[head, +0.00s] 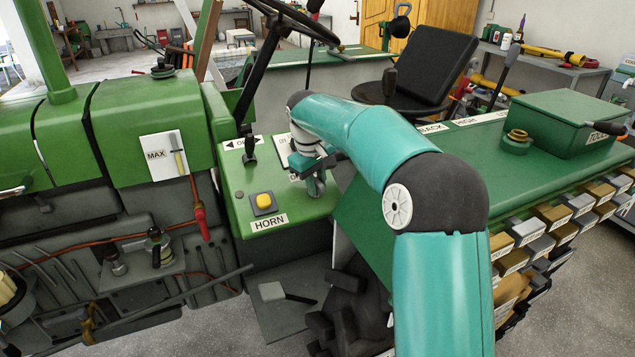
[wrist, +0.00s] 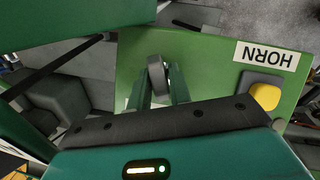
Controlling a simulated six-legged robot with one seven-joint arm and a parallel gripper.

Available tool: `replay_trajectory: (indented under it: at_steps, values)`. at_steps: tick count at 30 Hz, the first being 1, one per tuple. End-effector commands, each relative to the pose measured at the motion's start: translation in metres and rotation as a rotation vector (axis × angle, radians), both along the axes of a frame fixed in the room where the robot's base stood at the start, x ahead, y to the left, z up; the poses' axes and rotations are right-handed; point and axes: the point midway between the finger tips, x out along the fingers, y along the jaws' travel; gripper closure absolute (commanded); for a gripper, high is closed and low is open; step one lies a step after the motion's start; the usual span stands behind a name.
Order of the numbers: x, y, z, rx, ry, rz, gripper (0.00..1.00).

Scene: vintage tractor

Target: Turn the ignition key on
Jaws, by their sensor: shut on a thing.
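The ignition key (wrist: 156,70) shows in the wrist view as a grey, rounded piece standing up from the green panel (wrist: 211,78). My gripper (wrist: 158,88) is shut on it, with one teal finger on either side. In the head view my gripper (head: 314,184) reaches down to the right part of the green panel (head: 235,182). The key itself is hidden there behind my gripper and wrist. The key's turned angle cannot be told.
A yellow horn button (head: 264,201) with a HORN label (head: 269,221) sits left of my gripper. A steering wheel (head: 293,22) rises behind the panel. A black seat (head: 430,65) and a green toolbox (head: 565,122) stand to the right.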

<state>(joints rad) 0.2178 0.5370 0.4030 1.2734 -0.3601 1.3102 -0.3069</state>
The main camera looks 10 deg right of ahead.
Motion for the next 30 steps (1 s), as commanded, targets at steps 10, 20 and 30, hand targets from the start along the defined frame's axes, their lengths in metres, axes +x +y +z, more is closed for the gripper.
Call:
replay_trajectory:
  at_steps: [10, 20, 30]
  values:
    - [0.0037, -0.0062, 0.007, 0.134, 0.013, -0.269, 1.0]
    - [0.0035, -0.0072, 0.0075, 0.136, 0.014, -0.271, 0.64]
    - [0.0026, -0.0057, 0.0069, 0.136, 0.02, -0.268, 0.64]
